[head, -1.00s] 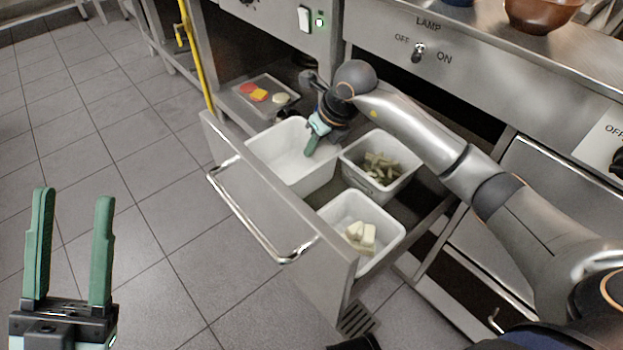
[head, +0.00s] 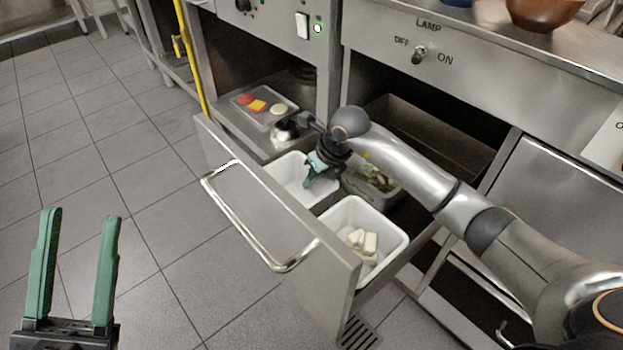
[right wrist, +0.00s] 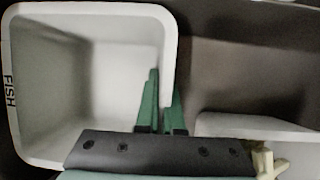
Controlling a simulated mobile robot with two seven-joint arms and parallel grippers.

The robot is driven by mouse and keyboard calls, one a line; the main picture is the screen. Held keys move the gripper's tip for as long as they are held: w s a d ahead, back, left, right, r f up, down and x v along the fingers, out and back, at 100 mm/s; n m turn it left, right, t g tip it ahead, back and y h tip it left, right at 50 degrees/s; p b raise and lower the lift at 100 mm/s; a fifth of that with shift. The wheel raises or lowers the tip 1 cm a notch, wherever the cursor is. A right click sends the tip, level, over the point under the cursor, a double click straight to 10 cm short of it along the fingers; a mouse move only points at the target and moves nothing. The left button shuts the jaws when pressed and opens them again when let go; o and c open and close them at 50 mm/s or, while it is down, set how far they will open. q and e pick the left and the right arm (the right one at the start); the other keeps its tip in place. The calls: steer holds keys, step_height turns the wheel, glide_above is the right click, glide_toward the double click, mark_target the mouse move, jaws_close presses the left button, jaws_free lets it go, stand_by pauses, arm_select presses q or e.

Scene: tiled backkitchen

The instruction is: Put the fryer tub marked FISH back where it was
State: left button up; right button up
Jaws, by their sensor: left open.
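The tub marked FISH (right wrist: 18,120) is white and empty, its label on its left rim in the right wrist view. In the head view this tub (head: 290,172) sits at the far left of the pulled-out drawer (head: 262,205), low between its walls. My right gripper (right wrist: 160,95) is shut on its right wall, one finger inside and the other outside. In the head view my right gripper (head: 313,176) partly covers the tub. My left gripper (head: 80,225) is open and empty over the floor.
A white tub with pale blocks (head: 393,255) stands nearest in the drawer. A tub with green pieces (head: 378,176) is partly hidden behind my right arm. A tray (head: 240,112) with coloured discs lies on the shelf behind. The floor at left is clear.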

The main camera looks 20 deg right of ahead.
steer(key=o, duration=0.4)
steer(key=shift+r, duration=0.1)
steer(key=shift+d+r, duration=0.1)
steer(key=shift+r, duration=0.2)
steer(key=p+v, duration=0.4)
steer(key=v, duration=0.7)
steer(key=shift+r, duration=0.2)
steer(key=shift+s, duration=0.15)
